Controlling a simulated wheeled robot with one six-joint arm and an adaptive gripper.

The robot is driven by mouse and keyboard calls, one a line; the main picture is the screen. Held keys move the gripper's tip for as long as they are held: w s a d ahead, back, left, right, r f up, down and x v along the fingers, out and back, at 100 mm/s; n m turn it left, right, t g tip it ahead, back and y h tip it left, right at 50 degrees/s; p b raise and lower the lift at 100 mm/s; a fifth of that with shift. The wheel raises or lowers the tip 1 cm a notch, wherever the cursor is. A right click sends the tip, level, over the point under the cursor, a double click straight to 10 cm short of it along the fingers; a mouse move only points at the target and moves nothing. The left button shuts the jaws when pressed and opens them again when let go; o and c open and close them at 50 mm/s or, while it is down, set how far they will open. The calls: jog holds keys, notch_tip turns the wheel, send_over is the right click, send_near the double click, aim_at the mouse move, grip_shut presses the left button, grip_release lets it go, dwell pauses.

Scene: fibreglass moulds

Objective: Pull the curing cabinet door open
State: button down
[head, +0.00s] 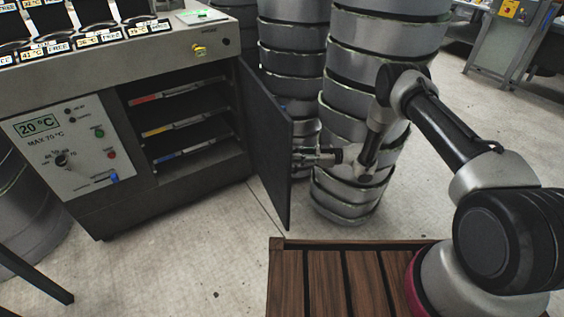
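The curing cabinet (165,207) stands at the left, with a dial panel (62,145) showing 20 °C on its front. Its dark door (265,150) stands swung out from the right side of the opening, so the inside shows. Several shelves with red, yellow and blue marked edges (185,128) are visible inside. My gripper (308,157) is at the outer face of the door, near its free edge. Its fingertips are small and dark here. I cannot tell whether they are closed on a handle, and no handle is clearly visible.
Tall stacks of grey metal moulds (345,110) stand right behind the door and my gripper. A slatted brown wooden deck (330,285) is in the foreground under my arm. Concrete floor (190,255) is clear in front of the cabinet. A grey bench (500,45) stands far right.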

jog(key=w+d, duration=0.2)
jog(key=d, duration=0.1)
jog(key=w+d, duration=0.1)
jog(key=d, duration=0.1)
jog(key=shift+f, duration=0.1)
jog(key=c, duration=1.5)
grip_release()
jog(key=shift+o, duration=0.2)
jog(key=shift+d, duration=0.1)
jog(key=d, duration=1.2)
jog(key=shift+w, duration=0.2)
